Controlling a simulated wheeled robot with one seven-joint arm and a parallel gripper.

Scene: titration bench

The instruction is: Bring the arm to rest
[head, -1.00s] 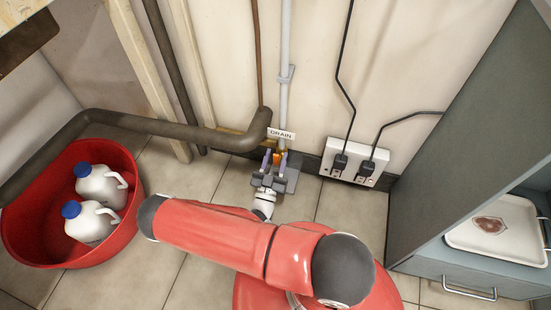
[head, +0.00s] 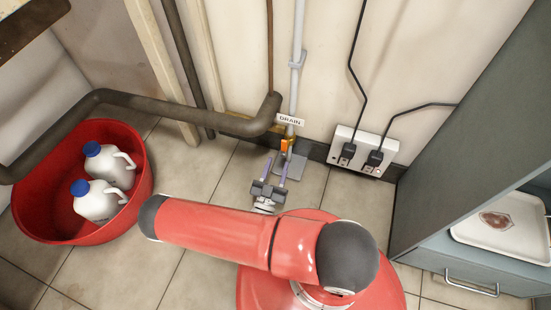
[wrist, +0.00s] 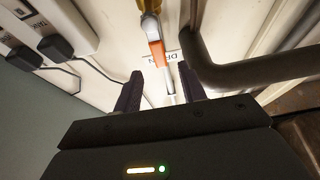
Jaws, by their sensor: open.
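My gripper (head: 274,171) is open and empty, low near the wall, in front of the drain pipe's foot. In the wrist view its two dark fingers (wrist: 163,92) stand apart with nothing between them but the view of the wall behind. An orange part (head: 287,145) on the drain pipe (head: 296,85) lies just beyond the fingertips, apart from them. It also shows in the wrist view (wrist: 156,52). A DRAIN label (head: 290,120) is on the wall above it.
A red tub (head: 60,232) with two white, blue-capped jugs (head: 112,165) stands at the left. A thick brown pipe (head: 180,117) runs along the wall. A socket box (head: 362,152) with two plugs is right of the drain. A grey cabinet with a white tray (head: 490,238) stands at the right.

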